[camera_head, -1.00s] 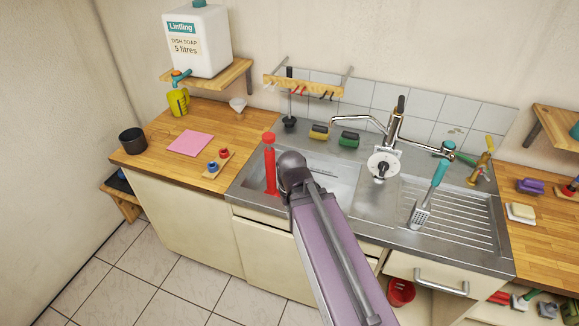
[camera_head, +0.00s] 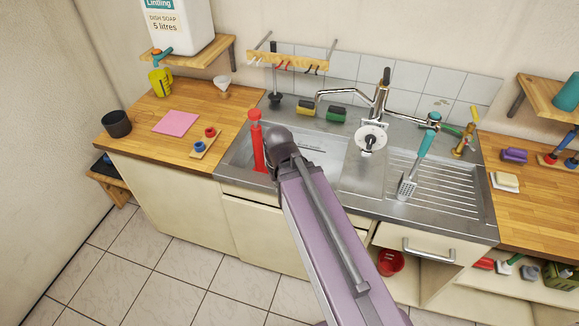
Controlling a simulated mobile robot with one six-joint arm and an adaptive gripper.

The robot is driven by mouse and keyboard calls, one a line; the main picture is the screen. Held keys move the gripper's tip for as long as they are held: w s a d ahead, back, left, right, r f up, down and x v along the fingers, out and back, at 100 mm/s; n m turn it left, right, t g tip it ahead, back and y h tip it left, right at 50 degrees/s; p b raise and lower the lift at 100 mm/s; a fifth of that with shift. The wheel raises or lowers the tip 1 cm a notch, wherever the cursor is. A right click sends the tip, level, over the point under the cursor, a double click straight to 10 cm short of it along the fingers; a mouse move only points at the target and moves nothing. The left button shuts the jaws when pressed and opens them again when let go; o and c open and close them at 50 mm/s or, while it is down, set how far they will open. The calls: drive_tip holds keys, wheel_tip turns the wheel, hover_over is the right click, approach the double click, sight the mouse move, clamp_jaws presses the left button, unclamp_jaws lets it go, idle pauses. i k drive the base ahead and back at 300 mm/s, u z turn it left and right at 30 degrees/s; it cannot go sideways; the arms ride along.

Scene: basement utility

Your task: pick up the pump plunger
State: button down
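The pump plunger, seemingly the red upright tube with a red knob-like top (camera_head: 256,140), stands at the left end of the steel sink (camera_head: 232,160). Its lower end is in or in front of the left basin; I cannot tell exactly where it rests. My arm reaches in from the lower right, and its dark grey end joint lies just right of the red tube in the picture. My gripper is not visible; the arm hides whatever is beyond that joint. No contact with the tube shows.
A black rubber-cup plunger (camera_head: 276,98) stands behind the basin, with green and yellow sponges (camera_head: 334,114) beside it. The tap (camera_head: 380,95) rises at centre back. A wall rack (camera_head: 285,60) hangs above.

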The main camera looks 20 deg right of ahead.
sight(256, 133)
drive_tip(key=k, duration=1.3)
drive_tip(key=z, duration=0.35)
drive_tip(key=i, duration=0.7)
drive_tip(key=u, duration=0.15)
